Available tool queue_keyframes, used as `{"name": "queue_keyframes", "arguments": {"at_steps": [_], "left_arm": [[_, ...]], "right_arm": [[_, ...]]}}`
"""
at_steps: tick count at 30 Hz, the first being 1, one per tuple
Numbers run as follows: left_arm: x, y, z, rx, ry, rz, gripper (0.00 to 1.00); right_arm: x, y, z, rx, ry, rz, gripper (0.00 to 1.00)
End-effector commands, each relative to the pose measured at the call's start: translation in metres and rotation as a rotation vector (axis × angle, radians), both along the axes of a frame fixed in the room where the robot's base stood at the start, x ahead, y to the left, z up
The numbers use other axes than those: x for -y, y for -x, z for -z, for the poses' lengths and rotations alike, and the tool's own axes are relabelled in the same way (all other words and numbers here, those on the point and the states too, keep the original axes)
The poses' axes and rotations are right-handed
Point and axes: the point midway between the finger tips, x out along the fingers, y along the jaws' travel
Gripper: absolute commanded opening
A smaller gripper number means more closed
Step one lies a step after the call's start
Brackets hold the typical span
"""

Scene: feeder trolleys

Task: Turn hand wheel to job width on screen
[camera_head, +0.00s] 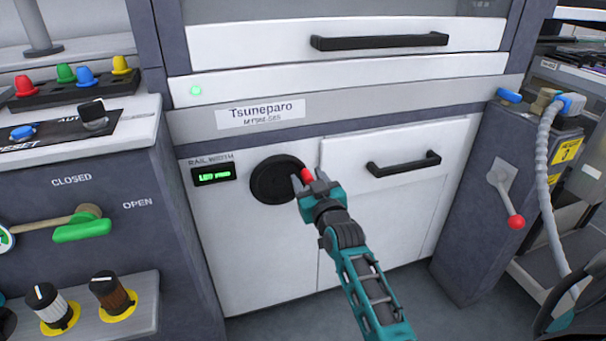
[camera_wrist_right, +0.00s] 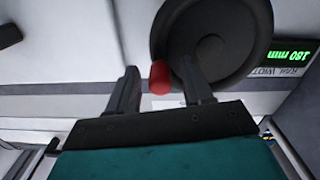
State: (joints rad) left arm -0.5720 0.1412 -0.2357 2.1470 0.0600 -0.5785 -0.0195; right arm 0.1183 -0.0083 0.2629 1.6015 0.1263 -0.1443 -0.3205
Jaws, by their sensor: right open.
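The hand wheel (camera_head: 277,181) is a round black disc on the white cabinet front, below the name plate. Its red knob (camera_head: 307,175) sticks out at the wheel's right side. My right gripper (camera_head: 308,183) is open at the knob. In the right wrist view the red knob (camera_wrist_right: 160,77) lies between the two spread fingers, with gaps on both sides, and the black wheel (camera_wrist_right: 222,40) is behind. The green rail width display (camera_head: 213,175) is left of the wheel; upside down in the wrist view, the display (camera_wrist_right: 291,56) seems to read 180 mm. My left gripper is out of view.
A black drawer handle (camera_head: 403,164) is right of the wheel. A lever with a red ball (camera_head: 516,222) and a grey hose (camera_head: 543,160) are further right. A control panel with a green-handled lever (camera_head: 82,230) and knobs stands at the left.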

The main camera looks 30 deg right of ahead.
Motion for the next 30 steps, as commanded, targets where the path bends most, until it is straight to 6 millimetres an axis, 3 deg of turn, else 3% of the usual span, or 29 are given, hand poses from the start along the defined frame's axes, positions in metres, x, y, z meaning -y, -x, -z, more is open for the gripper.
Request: {"name": "queue_keyframes", "arguments": {"at_steps": [10, 26, 30], "left_arm": [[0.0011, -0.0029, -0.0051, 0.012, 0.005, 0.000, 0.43], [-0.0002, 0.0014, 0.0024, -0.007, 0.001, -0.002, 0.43], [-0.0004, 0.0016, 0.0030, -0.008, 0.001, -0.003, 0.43]], "right_arm": [[0.0002, 0.0002, -0.0002, 0.000, -0.001, 0.001, 0.51], [0.0003, 0.0002, 0.0000, 0.000, -0.001, 0.001, 0.01], [0.0004, 0.0002, -0.0001, 0.000, 0.000, 0.001, 0.00]]}}
